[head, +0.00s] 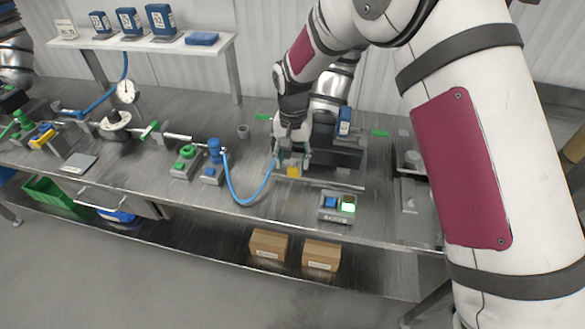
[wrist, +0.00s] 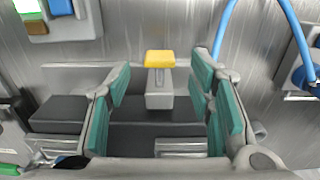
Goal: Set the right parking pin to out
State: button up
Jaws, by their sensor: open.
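My gripper (head: 291,159) is open over the front edge of a dark tray-like fixture (head: 335,158) in the head view. In the wrist view its teal-padded fingers (wrist: 160,90) stand wide apart. A yellow-capped grey post (wrist: 160,60) shows between and beyond them, with no visible contact. The yellow cap (head: 293,172) also shows just below the fingers in the head view. Green tabs stick out at the fixture's left (head: 264,117) and right (head: 380,132). I cannot tell which of these parts is the right parking pin.
A button box (head: 337,206) with a lit green button stands at the table's front edge. Green and blue knobbed devices (head: 187,153) stand farther left. A grey fixture (head: 410,175) is at right.

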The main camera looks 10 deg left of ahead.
aim_at(293, 168)
jog(key=shift+f, duration=2.1)
grip_shut()
jog(key=shift+p, duration=0.3)
